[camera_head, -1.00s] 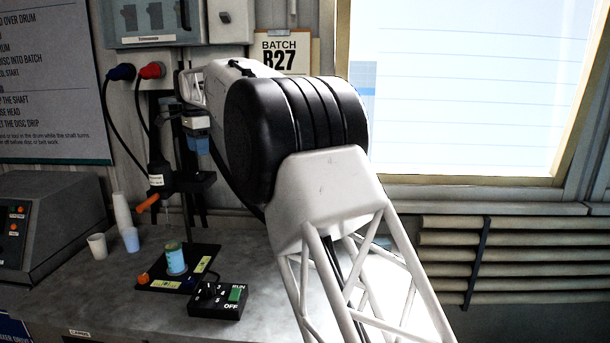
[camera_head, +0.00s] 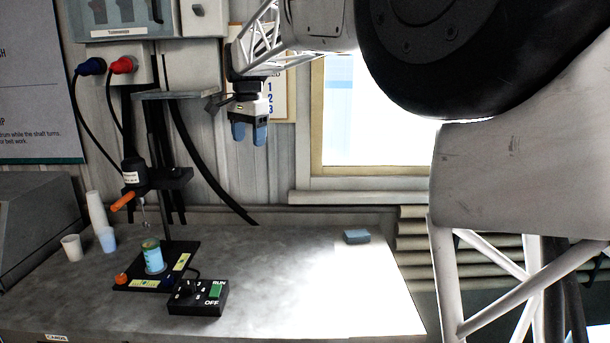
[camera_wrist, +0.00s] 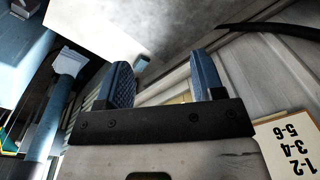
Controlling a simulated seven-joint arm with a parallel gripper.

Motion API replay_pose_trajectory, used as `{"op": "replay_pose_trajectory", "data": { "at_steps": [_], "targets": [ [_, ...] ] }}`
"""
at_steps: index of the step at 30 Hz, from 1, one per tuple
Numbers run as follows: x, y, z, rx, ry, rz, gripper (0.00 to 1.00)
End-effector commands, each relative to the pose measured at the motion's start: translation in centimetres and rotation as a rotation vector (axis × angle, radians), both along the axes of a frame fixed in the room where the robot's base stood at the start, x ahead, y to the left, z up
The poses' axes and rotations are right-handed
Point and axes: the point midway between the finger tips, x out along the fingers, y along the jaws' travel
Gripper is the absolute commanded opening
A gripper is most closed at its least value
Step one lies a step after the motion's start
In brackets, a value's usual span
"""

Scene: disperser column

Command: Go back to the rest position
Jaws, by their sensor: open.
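My gripper (camera_head: 249,134) hangs in the air in the head view, high above the back of the bench, in front of the wall beside the window. Its two blue fingers point down and are apart, with nothing between them. The wrist view shows the same open, empty fingers (camera_wrist: 166,80). The disperser (camera_head: 133,172) stands at the left with its orange handle and thin shaft. A small teal can (camera_head: 153,256) stands upright on the black base plate (camera_head: 193,257) below it. The control box (camera_head: 198,297) with a green RUN switch sits in front.
Several stacked cups (camera_head: 96,210) and a loose white cup (camera_head: 71,247) stand left of the disperser. A small blue-grey block (camera_head: 356,236) lies at the bench's back right. A black cable (camera_head: 203,163) hangs along the wall. The middle of the bench (camera_head: 280,270) is clear.

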Motion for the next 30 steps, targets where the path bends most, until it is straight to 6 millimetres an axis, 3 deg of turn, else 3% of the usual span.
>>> {"op": "replay_pose_trajectory", "data": {
  "at_steps": [3, 15, 30],
  "targets": [
    [-2.3, -3.2, 0.1, 0.0, -0.011, 0.029, 0.62],
    [-10.3, -12.6, -1.4, -0.01, -0.049, 0.138, 0.62],
    [-22.2, -22.2, -5.8, -0.034, -0.091, 0.276, 0.62]
  ]
}}
